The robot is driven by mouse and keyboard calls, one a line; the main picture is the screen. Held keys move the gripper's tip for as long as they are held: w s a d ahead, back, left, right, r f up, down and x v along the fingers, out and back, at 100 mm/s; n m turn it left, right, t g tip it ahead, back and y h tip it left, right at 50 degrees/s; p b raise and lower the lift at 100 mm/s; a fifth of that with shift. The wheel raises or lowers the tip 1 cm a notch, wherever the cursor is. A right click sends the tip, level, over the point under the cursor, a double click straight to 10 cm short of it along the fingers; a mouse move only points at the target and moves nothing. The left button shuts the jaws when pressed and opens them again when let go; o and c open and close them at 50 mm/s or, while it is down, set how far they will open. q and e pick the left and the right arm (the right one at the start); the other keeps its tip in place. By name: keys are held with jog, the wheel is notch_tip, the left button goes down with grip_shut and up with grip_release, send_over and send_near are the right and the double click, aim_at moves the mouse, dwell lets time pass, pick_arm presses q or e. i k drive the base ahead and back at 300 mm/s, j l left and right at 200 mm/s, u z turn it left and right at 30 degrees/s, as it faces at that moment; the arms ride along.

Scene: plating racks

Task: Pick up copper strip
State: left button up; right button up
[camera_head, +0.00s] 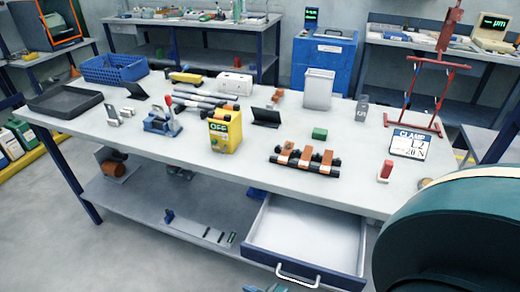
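Several copper-coloured strips lie side by side across a dark rack or bar holder (303,167) on the right half of the workbench. The left copper strip (286,151), the middle copper strip (306,155) and the right copper strip (326,159) show from above, apart from one another. A large dark teal rounded part, likely one of my arm links, fills the lower right corner.
A yellow box marked OFF (225,130) stands left of the strips. A green block (320,133), a red-topped stub (385,171), a CLAMP sign (408,144) and a red stand (437,98) are near. An open drawer (305,235) juts from the front.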

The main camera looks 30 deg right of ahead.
aim_at(285, 152)
jog(key=i+j, duration=0.2)
jog(key=j, duration=0.15)
jog(key=i+j, duration=0.2)
jog(key=j, duration=0.15)
jog(key=i+j, duration=0.25)
jog(key=j+z, duration=0.1)
jog(key=z, duration=0.3)
jog(key=j+z, duration=0.1)
jog(key=z, duration=0.25)
jog(key=j+z, duration=0.1)
jog(key=z, duration=0.3)
jog(key=j+z, duration=0.1)
jog(key=z, duration=0.3)
jog(key=i+j, duration=0.05)
